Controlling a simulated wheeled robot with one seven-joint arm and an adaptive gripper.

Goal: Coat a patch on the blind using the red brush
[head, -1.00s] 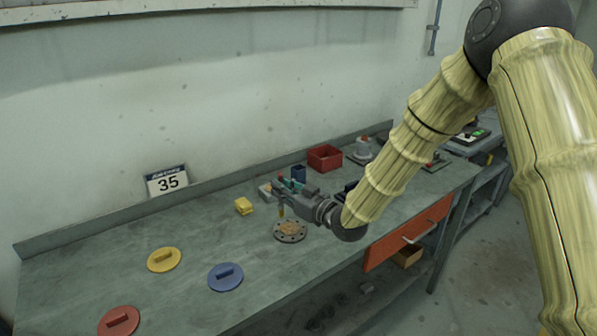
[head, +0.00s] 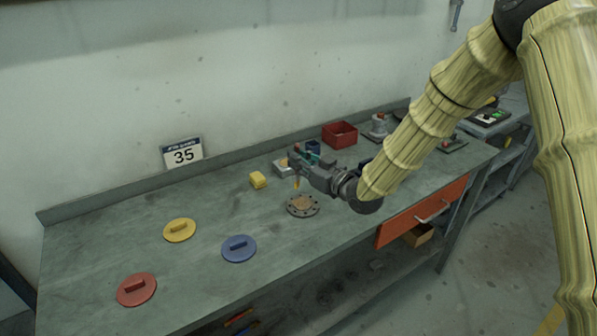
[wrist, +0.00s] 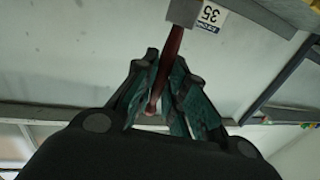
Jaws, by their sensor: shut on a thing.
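My gripper (head: 303,163) is shut on the red brush and holds it above the bench. In the wrist view the brush's red handle (wrist: 168,60) sits between the green finger pads, with a grey block-like head beyond them. In the head view the yellowish bristle tip (head: 297,183) points down just above the back-left side of the blind, and I cannot tell whether it touches. The blind (head: 314,209) is a round grey flange with bolt holes around its rim. It lies flat on the bench, with a tan-brown area at its centre.
Yellow (head: 179,231), blue (head: 239,249) and red (head: 137,290) discs with handles lie to the left on the bench (head: 100,245). A yellow block (head: 258,180) is behind the blind. A red bin (head: 340,135) and a blue container stand at the back. An orange drawer (head: 395,228) is in front.

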